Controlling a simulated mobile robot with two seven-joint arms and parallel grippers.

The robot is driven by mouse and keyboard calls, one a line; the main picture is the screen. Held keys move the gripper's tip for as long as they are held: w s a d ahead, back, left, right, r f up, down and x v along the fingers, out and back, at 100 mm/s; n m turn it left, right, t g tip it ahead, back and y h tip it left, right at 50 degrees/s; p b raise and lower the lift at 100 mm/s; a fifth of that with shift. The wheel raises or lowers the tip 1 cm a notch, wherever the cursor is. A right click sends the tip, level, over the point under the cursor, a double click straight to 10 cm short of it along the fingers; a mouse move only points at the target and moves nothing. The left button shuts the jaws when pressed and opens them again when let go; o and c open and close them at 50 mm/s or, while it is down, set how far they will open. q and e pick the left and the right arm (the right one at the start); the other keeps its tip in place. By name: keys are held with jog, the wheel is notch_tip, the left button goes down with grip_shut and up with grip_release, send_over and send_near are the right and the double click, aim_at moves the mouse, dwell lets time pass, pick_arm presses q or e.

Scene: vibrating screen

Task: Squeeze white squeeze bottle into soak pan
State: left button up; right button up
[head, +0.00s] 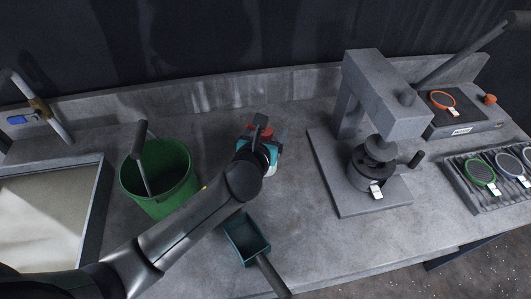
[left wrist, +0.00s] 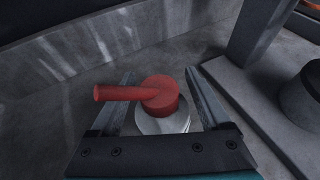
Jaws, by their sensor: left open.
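The white squeeze bottle stands on the counter near the back wall. Its red cap (head: 267,131) shows in the head view behind my left gripper (head: 260,146), which hides most of the body. In the left wrist view the bottle (left wrist: 160,122) has a white body, with a red cap and a red spout pointing left. My left gripper is open, with one finger on each side of the bottle; I cannot tell whether either touches it. A wide, grey-rimmed pan (head: 92,212) with a pale inside lies at far left and may be the soak pan. My right gripper is out of view.
A green bucket (head: 160,203) with a handle sticking out stands left of my arm. A teal scoop (head: 246,240) lies in front of the gripper. A grey press (head: 372,95) stands to the right. A rack (head: 467,196) with ringed discs is at far right.

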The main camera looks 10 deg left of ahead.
pick_arm(q)
grip_shut()
dwell(0.6)
jog(key=shift+s+f, duration=0.1)
jog(key=shift+f, duration=0.05)
dwell(0.6)
